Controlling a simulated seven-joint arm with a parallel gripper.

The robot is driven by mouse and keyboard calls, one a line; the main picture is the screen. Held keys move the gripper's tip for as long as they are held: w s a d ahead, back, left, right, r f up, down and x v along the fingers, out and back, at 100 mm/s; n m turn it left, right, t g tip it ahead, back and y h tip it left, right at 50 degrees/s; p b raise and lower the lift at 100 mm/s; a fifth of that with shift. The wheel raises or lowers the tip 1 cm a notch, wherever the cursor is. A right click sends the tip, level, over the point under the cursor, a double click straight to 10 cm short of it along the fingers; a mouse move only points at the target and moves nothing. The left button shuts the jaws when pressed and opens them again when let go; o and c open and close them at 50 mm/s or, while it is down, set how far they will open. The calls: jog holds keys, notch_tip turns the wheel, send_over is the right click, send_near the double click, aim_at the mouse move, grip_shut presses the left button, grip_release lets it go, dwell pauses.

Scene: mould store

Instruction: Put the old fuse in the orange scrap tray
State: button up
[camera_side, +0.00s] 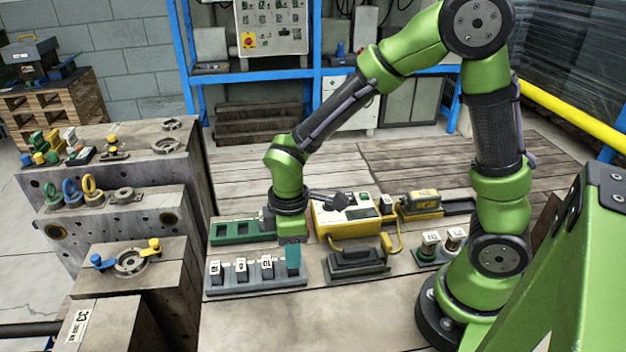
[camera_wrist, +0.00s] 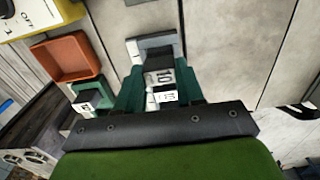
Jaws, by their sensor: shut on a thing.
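My gripper (camera_side: 293,262) points down at the right end of the grey fuse rack (camera_side: 255,286). In the wrist view its dark green fingers (camera_wrist: 160,85) are shut on a dark fuse (camera_wrist: 158,62) with a white label reading 10. Its lower end is hidden, so I cannot tell whether it is seated in the rack or just clear of it. The empty orange tray (camera_wrist: 68,57) lies to the left of the fingers in the wrist view. I cannot make out that tray in the side view, where my gripper blocks the area behind it.
Other labelled fuses (camera_side: 241,267) stand in the rack, left of my gripper. A green holder (camera_side: 238,231) lies behind it. A yellow and white device (camera_side: 345,215) and a dark clamp-like block (camera_side: 357,262) stand close on the right. The bench front (camera_side: 300,325) is clear.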

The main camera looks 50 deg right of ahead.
notch_tip(320, 180, up, 6)
jog(key=shift+w+d+r, duration=0.1)
jog(key=shift+r, duration=0.15)
jog(key=w+d+f, duration=0.2)
jog(key=w+d, duration=0.6)
jog(key=d, duration=0.3)
jog(key=shift+w+f, duration=0.2)
jog(key=shift+f, duration=3.15)
jog(key=o, duration=1.4)
